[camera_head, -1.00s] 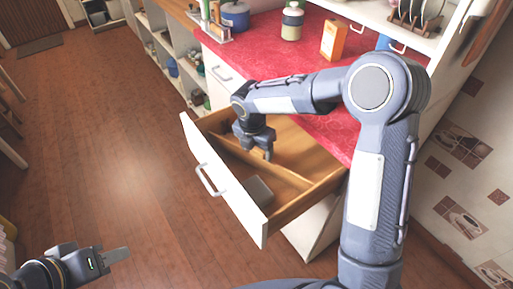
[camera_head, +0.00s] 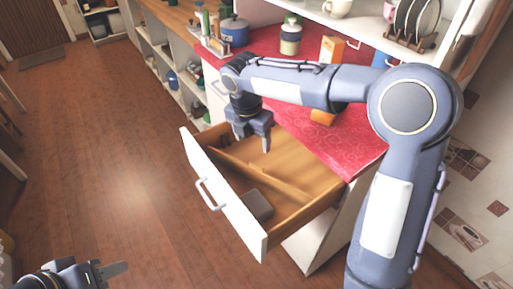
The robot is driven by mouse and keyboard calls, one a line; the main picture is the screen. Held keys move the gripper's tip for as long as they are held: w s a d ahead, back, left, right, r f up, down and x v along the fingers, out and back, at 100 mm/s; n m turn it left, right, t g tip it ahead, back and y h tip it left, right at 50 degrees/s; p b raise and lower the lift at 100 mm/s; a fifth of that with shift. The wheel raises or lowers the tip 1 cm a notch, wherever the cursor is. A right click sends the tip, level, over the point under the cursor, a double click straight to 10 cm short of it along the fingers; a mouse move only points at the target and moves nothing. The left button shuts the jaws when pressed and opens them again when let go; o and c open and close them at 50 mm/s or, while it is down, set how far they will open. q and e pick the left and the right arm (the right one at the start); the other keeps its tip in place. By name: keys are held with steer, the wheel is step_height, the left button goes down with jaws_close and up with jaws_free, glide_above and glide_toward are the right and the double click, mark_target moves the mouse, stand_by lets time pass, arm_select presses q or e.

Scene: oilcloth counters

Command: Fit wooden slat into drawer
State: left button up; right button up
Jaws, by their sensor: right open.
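The open drawer (camera_head: 228,204) has a white front with a handle and wooden walls. A long wooden slat (camera_head: 283,185) stands inside it, roughly parallel to the front, dividing the floor. Its right end appears to meet the drawer's right wall; the exact fit at both ends cannot be told. My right gripper (camera_head: 253,145) points down over the drawer's left part, open and empty, apparently above the slat and apart from it. My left gripper (camera_head: 121,268) is low at the left, far from the drawer; its finger gap cannot be made out.
A grey box (camera_head: 257,205) lies in the drawer's front compartment. The red counter (camera_head: 295,110) above holds a blue pot (camera_head: 234,32), a jar (camera_head: 290,38), an orange box (camera_head: 331,49) and another orange item (camera_head: 323,117). The wooden floor at left is clear.

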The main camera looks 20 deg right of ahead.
steer(key=shift+r, duration=0.25)
steer(key=s+d+r+m+t+y, duration=0.1)
steer(key=s+d+r+m, duration=0.1)
steer(key=s+d+m, duration=0.35)
steer(key=s+d+r+m+y, duration=0.2)
steer(key=s+m, duration=0.5)
steer(key=s, duration=0.1)
steer(key=s+f+m+t+y+p, duration=0.1)
steer(key=s+f+m+t+y, duration=0.1)
steer(key=s+m, duration=1.1)
steer(key=shift+f+m+t, duration=0.25)
steer(key=shift+m+t, duration=0.45)
steer(key=shift+m, duration=0.65)
